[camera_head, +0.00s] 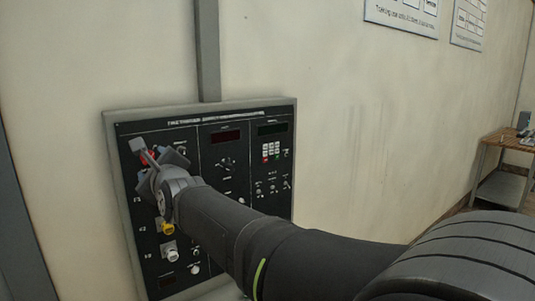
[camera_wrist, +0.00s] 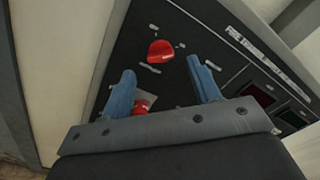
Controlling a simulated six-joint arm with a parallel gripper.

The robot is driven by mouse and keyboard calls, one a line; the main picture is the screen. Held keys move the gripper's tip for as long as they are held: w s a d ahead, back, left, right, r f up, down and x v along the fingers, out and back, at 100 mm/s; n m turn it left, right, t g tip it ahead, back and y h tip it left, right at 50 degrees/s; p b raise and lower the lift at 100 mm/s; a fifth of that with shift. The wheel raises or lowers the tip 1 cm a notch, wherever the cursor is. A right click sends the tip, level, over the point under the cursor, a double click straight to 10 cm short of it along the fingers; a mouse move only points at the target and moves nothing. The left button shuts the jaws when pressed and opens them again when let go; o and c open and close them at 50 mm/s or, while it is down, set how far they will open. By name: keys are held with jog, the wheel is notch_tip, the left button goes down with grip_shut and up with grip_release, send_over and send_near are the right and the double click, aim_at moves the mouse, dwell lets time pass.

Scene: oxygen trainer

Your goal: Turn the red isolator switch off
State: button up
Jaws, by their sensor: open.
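A red knob (camera_wrist: 160,51) shows on the black panel in the wrist view, just beyond and between my fingertips. A second red part (camera_wrist: 141,107) sits lower, beside the left finger and partly hidden by my gripper. I cannot tell for sure which one is the isolator switch. In the head view a small patch of red (camera_head: 149,156) shows at the panel's upper left, mostly covered by my gripper (camera_head: 159,157). My gripper is open, with its two blue fingers (camera_wrist: 161,69) spread and nothing visible held between them. Contact with the red knob cannot be made out.
The black panel (camera_head: 222,188) in a grey frame is mounted on the wall and carries displays, a keypad and several knobs. A yellow knob (camera_head: 167,229) and a pale fitting (camera_head: 169,251) lie below my gripper. A wooden table (camera_head: 505,142) stands far right.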

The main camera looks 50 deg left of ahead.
jog(key=shift+a, duration=2.25)
jog(key=c, duration=1)
jog(key=shift+n, duration=0.3)
jog(key=shift+f+n, duration=0.2)
jog(key=shift+n, duration=4.15)
jog(key=shift+f+n, duration=0.15)
jog(key=shift+n, duration=4.2)
